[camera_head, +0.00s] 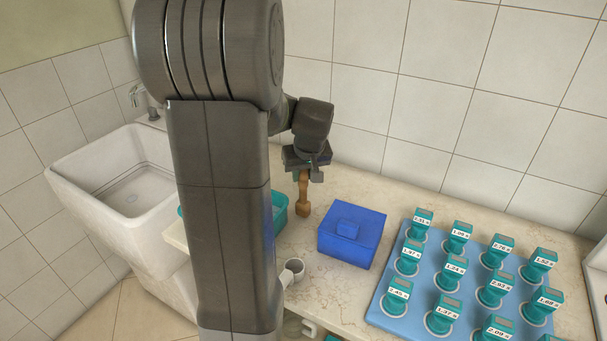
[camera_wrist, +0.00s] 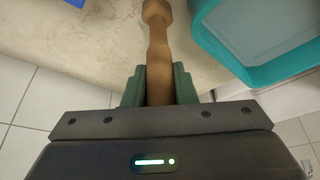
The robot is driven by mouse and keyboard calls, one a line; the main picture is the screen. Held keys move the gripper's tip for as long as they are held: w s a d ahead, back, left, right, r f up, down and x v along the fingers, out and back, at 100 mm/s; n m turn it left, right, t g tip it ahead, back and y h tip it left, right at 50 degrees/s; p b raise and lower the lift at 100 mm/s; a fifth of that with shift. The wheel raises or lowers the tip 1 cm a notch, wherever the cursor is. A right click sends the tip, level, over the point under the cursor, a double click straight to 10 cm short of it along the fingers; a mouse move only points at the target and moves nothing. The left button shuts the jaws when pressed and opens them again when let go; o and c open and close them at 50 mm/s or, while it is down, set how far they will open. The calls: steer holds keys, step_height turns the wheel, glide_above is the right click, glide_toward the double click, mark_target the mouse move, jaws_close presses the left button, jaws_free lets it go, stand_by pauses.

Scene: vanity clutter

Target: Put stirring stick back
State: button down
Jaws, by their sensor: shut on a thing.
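A brown wooden stirring stick (camera_head: 303,194) with a thicker end hangs roughly upright below my gripper (camera_head: 305,172) in the head view. In the wrist view the stick (camera_wrist: 158,50) runs out from between the green fingers of my gripper (camera_wrist: 158,86), which is shut on it. The stick is over the stone counter between a teal container (camera_head: 279,212) and a blue box (camera_head: 351,236). I cannot tell whether its lower end touches the counter. My arm hides much of the teal container in the head view; its rim and side show in the wrist view (camera_wrist: 228,62).
A white cup (camera_head: 292,270) stands near the counter's front edge. A light blue tray (camera_head: 392,318) with several teal, number-labelled items fills the right side. A white sink (camera_head: 70,165) is at the left. Bare counter (camera_head: 335,190) lies along the tiled wall behind the blue box.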

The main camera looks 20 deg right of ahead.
steer(key=shift+f, duration=0.25)
steer(key=shift+f, duration=0.15)
steer(key=c, duration=1.2)
jaws_free()
steer(key=shift+s+r, duration=0.15)
steer(key=shift+r, duration=0.55)
steer(key=v, duration=1.1)
